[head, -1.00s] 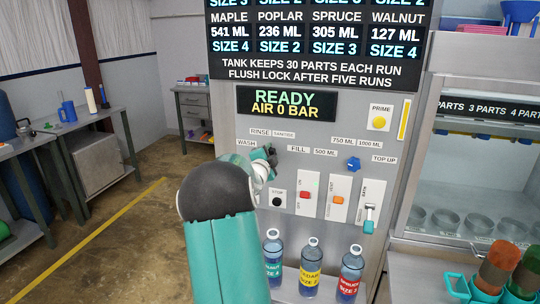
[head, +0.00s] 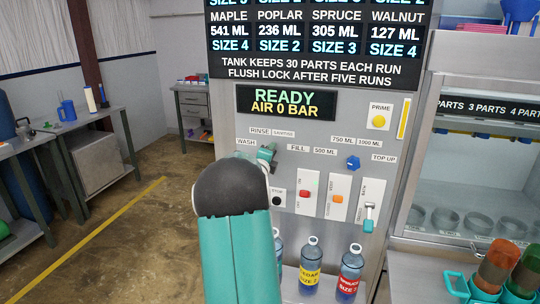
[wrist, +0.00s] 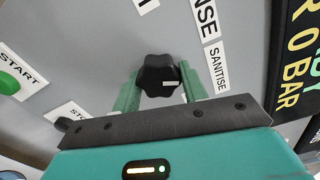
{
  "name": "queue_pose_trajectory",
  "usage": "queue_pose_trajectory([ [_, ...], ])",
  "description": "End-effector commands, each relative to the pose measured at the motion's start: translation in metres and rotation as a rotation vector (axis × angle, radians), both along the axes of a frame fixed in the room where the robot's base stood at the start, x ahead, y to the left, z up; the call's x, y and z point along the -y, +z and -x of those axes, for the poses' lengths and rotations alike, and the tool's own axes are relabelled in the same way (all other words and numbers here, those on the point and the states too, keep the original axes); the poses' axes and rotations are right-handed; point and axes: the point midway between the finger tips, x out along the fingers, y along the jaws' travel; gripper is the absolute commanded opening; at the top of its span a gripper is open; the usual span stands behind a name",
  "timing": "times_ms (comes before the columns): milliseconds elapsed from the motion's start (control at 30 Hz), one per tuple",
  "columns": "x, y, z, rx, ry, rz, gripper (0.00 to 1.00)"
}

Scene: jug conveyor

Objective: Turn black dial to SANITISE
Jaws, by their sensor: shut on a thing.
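The black dial (wrist: 158,72) is a lobed knob on the grey panel, with a white mark on its lower-right part in the wrist view. My gripper (wrist: 160,84) has its two green fingers on either side of the dial and is shut on it. The SANITISE label (wrist: 217,68) is right of the dial in the wrist view. In the head view, the SANITISE label (head: 283,133) is above my gripper (head: 266,154), beside the RINSE label (head: 260,131). The WASH label (head: 246,141) is at upper left. My arm and fingers hide most of the dial there.
A STOP button (head: 277,201) is close below my gripper. A blue knob (head: 353,162) and several switches are to the right. Bottles, including a yellow-labelled one (head: 310,275), stand below. The display (head: 286,103) reads READY, AIR 0 BAR. The floor at left is clear.

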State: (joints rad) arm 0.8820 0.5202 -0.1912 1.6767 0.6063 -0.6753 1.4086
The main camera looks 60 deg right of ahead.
Motion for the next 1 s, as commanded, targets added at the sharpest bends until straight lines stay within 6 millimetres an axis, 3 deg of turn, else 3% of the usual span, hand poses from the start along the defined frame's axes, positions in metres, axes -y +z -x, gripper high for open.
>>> queue_pose_trajectory([
  [400,-0.001,-0.001,-0.001,0.008,0.001,-0.002,0.20],
  [433,-0.001,-0.001,-0.001,0.008,0.001,-0.002,0.47],
  [533,0.000,0.000,-0.001,0.007,0.001,-0.002,0.65],
  [833,-0.001,0.000,0.000,0.007,0.001,-0.001,0.65],
  [1000,-0.017,0.000,0.002,0.008,0.002,-0.002,0.65],
])
